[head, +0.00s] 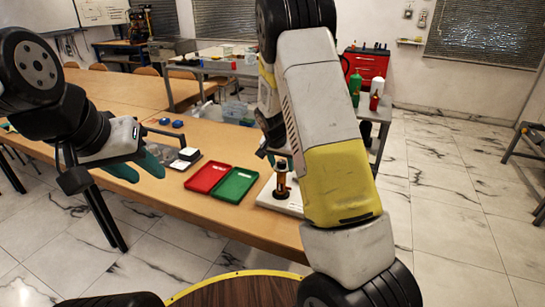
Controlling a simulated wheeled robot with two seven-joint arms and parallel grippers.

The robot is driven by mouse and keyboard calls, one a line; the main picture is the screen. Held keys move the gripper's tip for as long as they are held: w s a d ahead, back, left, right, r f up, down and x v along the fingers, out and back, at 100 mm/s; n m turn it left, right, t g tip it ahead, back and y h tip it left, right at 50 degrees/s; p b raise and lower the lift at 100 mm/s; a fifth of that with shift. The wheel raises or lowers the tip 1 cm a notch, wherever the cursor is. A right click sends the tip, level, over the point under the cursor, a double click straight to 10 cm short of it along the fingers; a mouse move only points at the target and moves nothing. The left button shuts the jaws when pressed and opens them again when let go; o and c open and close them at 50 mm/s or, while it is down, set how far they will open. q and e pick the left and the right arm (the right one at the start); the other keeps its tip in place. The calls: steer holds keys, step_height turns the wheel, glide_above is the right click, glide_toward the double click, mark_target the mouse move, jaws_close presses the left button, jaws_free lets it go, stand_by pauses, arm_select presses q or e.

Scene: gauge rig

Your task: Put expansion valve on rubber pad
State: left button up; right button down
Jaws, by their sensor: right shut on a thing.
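An upright brass-and-black piece (282,178), which looks like the expansion valve, is at the white base plate (267,198) right of the trays. My right gripper (275,157) reaches down to its top and is shut on it; my right arm hides much of the fingers. I cannot tell whether the piece touches the plate.
A red tray (207,178) and a green tray (234,185) lie side by side on the wooden table (170,190). Two blue round items (177,124) and a clear bin (234,111) are behind them. Bottles stand on a side bench at right.

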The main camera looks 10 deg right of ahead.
steer(key=shift+f, duration=0.1)
steer(key=c, duration=0.6)
jaws_free()
steer(key=shift+a+r, duration=0.1)
steer(key=shift+r, duration=0.35)
steer(key=v, duration=1.1)
steer(key=shift+s+a+r+n+t+y, duration=0.4)
steer(key=shift+s+r+n+y, duration=0.65)
steer(key=shift+s+r, duration=2.65)
steer(key=shift+s+a+r+n+t+y, duration=0.45)
steer(key=shift+s+r+n, duration=0.8)
steer(key=shift+s, duration=4.95)
steer(key=shift+s+a+r+n+t+y, duration=0.3)
steer(key=shift+s+r+n+y, duration=1.4)
steer(key=shift+s, duration=3.2)
